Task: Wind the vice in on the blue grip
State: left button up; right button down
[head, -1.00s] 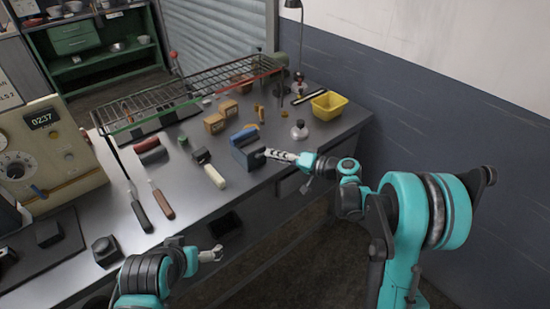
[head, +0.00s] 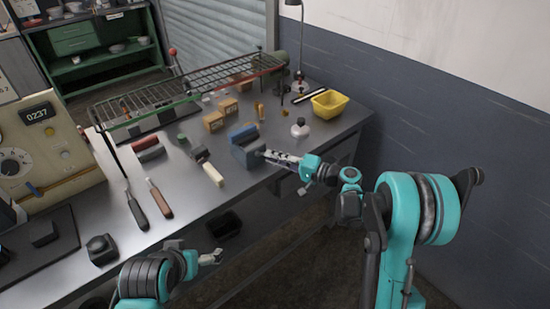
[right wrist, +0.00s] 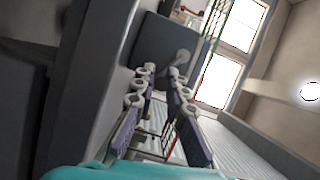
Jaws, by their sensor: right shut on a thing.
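The grey-blue vice (head: 247,152) stands near the bench's front edge. The blue grip (head: 243,133) sits at its top, between the jaws as far as I can tell; any gap is too small to see. My right gripper (head: 266,156) is at the vice's front side, shut on the vice handle. In the right wrist view the handle (right wrist: 180,57) shows at my right fingertips, in front of the vice's dark face (right wrist: 160,42). My left gripper (head: 217,257) is in front of the bench, away from the vice; its finger gap is unclear.
A white-handled tool (head: 213,174) and a red-topped block (head: 147,147) lie left of the vice. A wire rack (head: 190,88) stands behind. A yellow bin (head: 329,103) and a small flask (head: 300,128) stand to the right.

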jog(key=shift+a, duration=0.15)
jog(key=c, duration=1.6)
grip_release()
jog(key=shift+o, duration=0.2)
jog(key=shift+a, duration=0.15)
jog(key=shift+d, duration=0.2)
jog(key=v, duration=1.1)
jog(key=shift+s+d, duration=0.2)
jog(key=shift+d, duration=0.15)
